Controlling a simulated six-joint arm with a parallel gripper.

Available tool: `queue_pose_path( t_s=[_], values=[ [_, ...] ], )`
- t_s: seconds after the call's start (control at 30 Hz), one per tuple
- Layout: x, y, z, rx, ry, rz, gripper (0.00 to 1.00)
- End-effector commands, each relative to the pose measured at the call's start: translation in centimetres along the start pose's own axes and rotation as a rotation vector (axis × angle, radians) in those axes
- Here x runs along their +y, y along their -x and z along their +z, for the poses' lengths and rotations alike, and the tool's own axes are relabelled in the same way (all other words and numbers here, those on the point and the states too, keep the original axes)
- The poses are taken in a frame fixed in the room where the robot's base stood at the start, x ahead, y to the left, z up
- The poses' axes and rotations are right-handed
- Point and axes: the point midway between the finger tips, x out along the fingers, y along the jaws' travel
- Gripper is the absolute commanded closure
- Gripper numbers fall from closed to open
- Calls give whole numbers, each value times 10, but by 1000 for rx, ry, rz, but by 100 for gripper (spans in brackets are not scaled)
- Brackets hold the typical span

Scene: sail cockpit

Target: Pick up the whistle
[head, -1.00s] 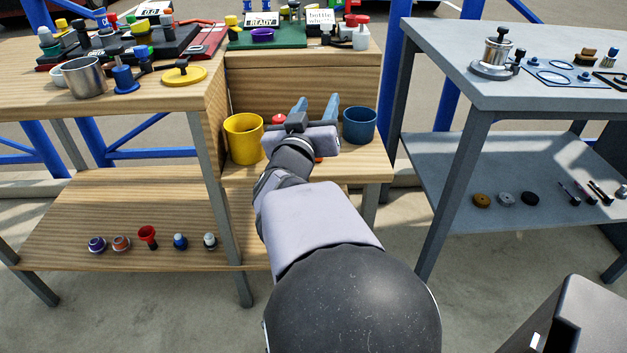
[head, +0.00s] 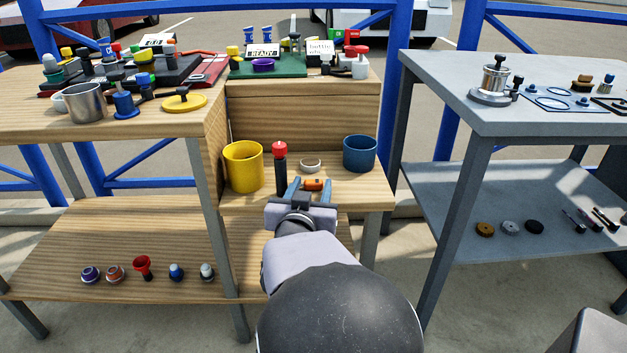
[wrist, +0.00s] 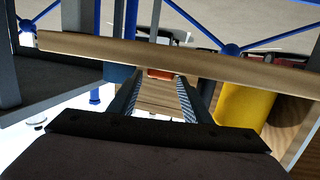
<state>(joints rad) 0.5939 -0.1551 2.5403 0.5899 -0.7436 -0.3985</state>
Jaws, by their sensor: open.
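The whistle appears to be the small orange object (head: 313,184) lying on the low wooden shelf (head: 360,190), near its front edge. My gripper (head: 311,191) is open and empty at the shelf's front, its two fingers pointing toward the orange object. In the head view the object shows between the fingertips, and it does not look gripped. In the wrist view the orange object (wrist: 160,73) is small and lies beyond the gap between the fingers, partly hidden by the wooden edge (wrist: 215,61).
A yellow cup (head: 243,168) stands left and a blue cup (head: 360,154) right on the shelf. A raised wooden back (head: 305,110) closes the shelf's rear.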

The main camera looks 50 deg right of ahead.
Motion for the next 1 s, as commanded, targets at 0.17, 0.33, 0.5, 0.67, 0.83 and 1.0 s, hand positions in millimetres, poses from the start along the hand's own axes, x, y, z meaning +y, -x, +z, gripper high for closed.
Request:
queue_pose_path(
  t_s=[0.17,0.33,0.5,0.67,0.83,1.0],
  values=[
    [0,-14,3,-1,-2,-2,56],
    [0,-28,2,-1,-3,-2,56],
    [0,-32,1,0,-2,-3,56],
    [0,-32,0,0,-2,-3,56],
    [0,-32,0,0,-2,-3,84],
    [0,-32,0,0,-2,-3,86]
  ],
)
